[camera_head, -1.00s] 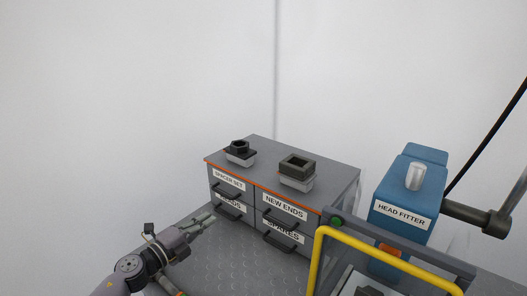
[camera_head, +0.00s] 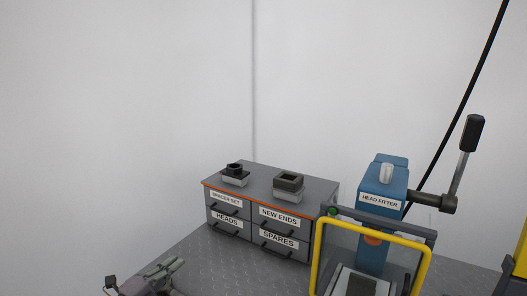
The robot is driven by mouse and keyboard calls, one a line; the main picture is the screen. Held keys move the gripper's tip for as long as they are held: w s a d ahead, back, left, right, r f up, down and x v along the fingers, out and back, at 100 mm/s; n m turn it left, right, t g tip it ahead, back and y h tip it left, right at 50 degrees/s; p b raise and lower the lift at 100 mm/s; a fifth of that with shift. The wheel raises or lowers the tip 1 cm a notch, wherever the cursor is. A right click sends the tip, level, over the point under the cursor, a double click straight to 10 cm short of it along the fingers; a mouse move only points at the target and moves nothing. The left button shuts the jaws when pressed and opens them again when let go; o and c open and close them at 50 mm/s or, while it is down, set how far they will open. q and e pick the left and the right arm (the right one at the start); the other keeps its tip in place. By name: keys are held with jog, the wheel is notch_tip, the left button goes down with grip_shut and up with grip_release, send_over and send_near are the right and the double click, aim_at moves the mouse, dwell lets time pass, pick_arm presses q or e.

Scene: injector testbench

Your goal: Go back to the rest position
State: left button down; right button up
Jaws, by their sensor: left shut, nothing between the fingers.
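My left gripper (camera_head: 175,268) is at the lower left of the head view, above the bench's metal top. It is shut and empty. It is in front of the grey drawer cabinet (camera_head: 319,200) and apart from its handles. My right gripper is out of view.
The cabinet has drawers labelled SPACER SET, HEADS, NEW ENDS and SPARES, all looking shut. Two dark fixtures (camera_head: 235,170) (camera_head: 289,181) stand on it. The blue HEAD FITTER (camera_head: 380,180) has a lever (camera_head: 463,160). A yellow-framed guard (camera_head: 316,262) stands in front. Bench top (camera_head: 225,262) is clear left.

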pick_arm(q)
jog(key=s+a+f+n+g+y, duration=0.1)
jog(key=s+f+n+g+y, duration=0.1)
jog(key=s+f+n+y, duration=0.5)
jog(key=s+a+f+n+g+y, duration=0.15)
jog(key=s+f+n+y, duration=0.25)
jog(key=s+n, duration=0.55)
jog(key=s+d+f+n+g+h, duration=0.1)
jog(key=s+d+f+n+g, duration=0.15)
jog(key=s, duration=0.45)
jog(key=s+d+f+n+g+h, duration=0.1)
jog(key=s+d+g, duration=0.1)
jog(key=s+g, duration=0.35)
jog(key=s+d+f+n+g+h, duration=0.1)
jog(key=s+d+f, duration=0.1)
jog(key=s, duration=0.6)
notch_tip(320, 180, down, 25)
jog(key=s+g, duration=0.1)
jog(key=g, duration=0.1)
jog(key=s+a+f, duration=0.3)
jog(key=s+f, duration=1.4)
jog(key=shift+s+a+g+y, duration=0.15)
jog(key=shift+s+g+y, duration=0.05)
jog(key=shift+g+y, duration=0.15)
